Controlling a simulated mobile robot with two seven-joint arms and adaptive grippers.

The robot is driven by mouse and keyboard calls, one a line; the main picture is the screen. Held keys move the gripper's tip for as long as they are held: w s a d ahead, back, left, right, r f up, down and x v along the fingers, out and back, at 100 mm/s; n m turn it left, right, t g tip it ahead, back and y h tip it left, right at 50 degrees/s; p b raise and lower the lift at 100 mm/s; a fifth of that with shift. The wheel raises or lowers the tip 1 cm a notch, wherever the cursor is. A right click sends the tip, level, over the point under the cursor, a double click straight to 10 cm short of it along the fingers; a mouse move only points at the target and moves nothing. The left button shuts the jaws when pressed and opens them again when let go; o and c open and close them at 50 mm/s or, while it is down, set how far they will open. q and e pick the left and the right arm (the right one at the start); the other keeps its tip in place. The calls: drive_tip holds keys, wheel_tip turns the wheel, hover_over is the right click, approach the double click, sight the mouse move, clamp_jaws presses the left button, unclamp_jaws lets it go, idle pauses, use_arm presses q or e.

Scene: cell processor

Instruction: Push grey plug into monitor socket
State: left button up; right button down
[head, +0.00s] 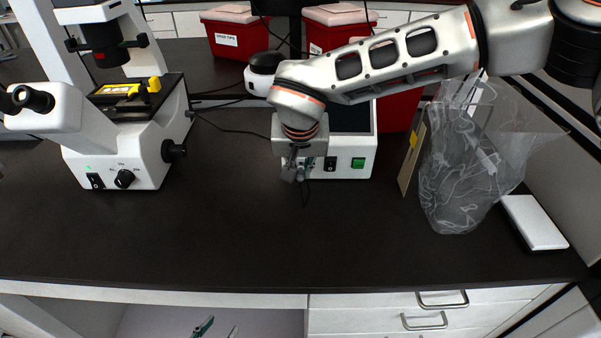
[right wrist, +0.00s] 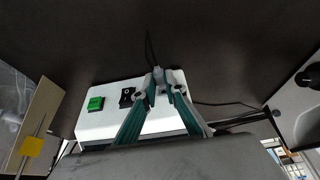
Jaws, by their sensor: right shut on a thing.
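My right gripper (head: 296,172) is in front of the left part of a white box (head: 343,171) with a green switch and a black part on its face. It is shut on the grey plug (right wrist: 160,76), which shows between its fingertips in the right wrist view. A dark cable (right wrist: 149,48) runs from the plug. I cannot make out the monitor socket; the gripper covers part of the box's face. Whether the plug touches the box is unclear. My left gripper (head: 218,330) is low at the bottom edge, its fingertips apart with nothing between them.
A white microscope (head: 125,160) stands at the left. Red bins (head: 232,40) stand at the back. A clear plastic bag (head: 455,185), an upright tan board (head: 411,160) and a white flat block (head: 536,222) are at the right. The front of the dark bench is clear.

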drive_tip(key=shift+w, duration=0.25)
idle(0.3)
drive_tip(key=shift+w, duration=0.35)
drive_tip(key=shift+w+p, duration=0.3)
idle(0.3)
drive_tip(key=c, duration=2)
unclamp_jaws()
drive_tip(key=v, duration=1.2)
